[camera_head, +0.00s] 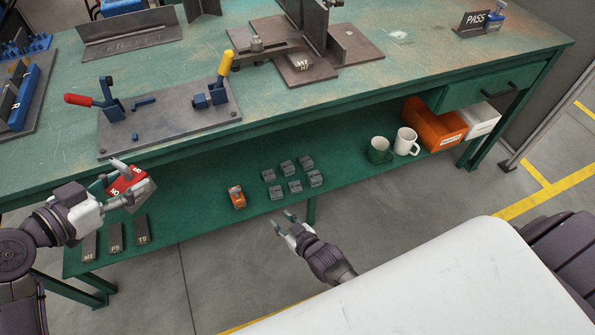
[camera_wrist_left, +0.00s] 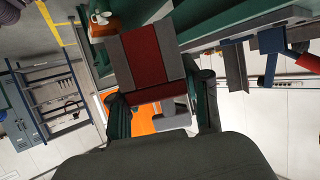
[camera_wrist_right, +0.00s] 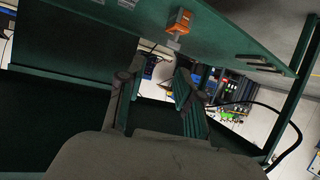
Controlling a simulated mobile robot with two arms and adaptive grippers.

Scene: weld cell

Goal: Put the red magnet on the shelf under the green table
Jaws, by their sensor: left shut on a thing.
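The red magnet (camera_head: 124,181) is a red and grey block with white letters, held in my left gripper (camera_head: 122,184) at the front left edge of the green table (camera_head: 330,100). In the left wrist view the magnet (camera_wrist_left: 145,55) sits between the two fingers. The green shelf (camera_head: 200,196) lies under the table top, lower than the magnet. My right gripper (camera_head: 289,222) is open and empty, in front of the shelf's front edge. In the right wrist view its fingers (camera_wrist_right: 155,95) stand apart with nothing between them.
Bare shelf shows left of the orange block. A clamp fixture (camera_head: 170,117) is on the table.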

